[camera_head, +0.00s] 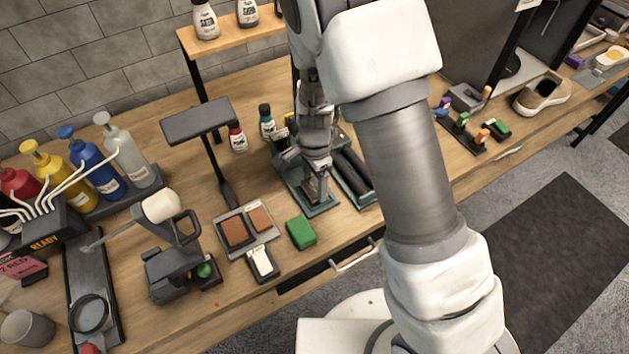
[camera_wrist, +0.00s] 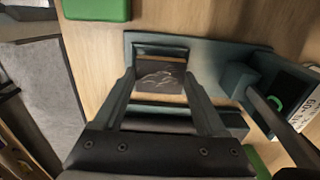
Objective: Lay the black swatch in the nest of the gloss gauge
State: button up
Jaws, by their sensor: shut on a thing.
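The black swatch (camera_wrist: 160,78) is a dark square with pale grey streaks, between my fingertips in the wrist view. My gripper (camera_wrist: 160,84) is shut on it, one finger at each side. The gloss gauge (camera_wrist: 230,50) is a dark teal base with a raised block and an arm at its right. The swatch is over the left part of this base; I cannot tell whether it touches the nest. In the head view my gripper (camera_head: 316,190) points down over the front of the gauge base (camera_head: 325,208), and the swatch cannot be made out there.
A green block (camera_head: 300,232) lies left of the gauge, near a tray of brown swatches (camera_head: 262,239). A teal tray with black rollers (camera_head: 352,172) stands close on the right. A dark lamp-like stand (camera_head: 205,130) rises behind left. Small bottles (camera_head: 267,122) stand behind.

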aim_at(314, 186)
jog(key=shift+f+b, duration=0.3)
jog(key=shift+f, duration=0.25)
dwell(0.5)
jog(key=shift+r, duration=0.15)
jog(key=shift+r+p, duration=0.45)
jog(key=shift+p, duration=0.1)
jog(key=o, duration=1.3)
jog(key=shift+c, duration=0.2)
notch_tip(314, 186, up, 17)
jog(key=p, duration=0.1)
jog(key=shift+r+p, duration=0.15)
jog(key=shift+p, duration=0.25)
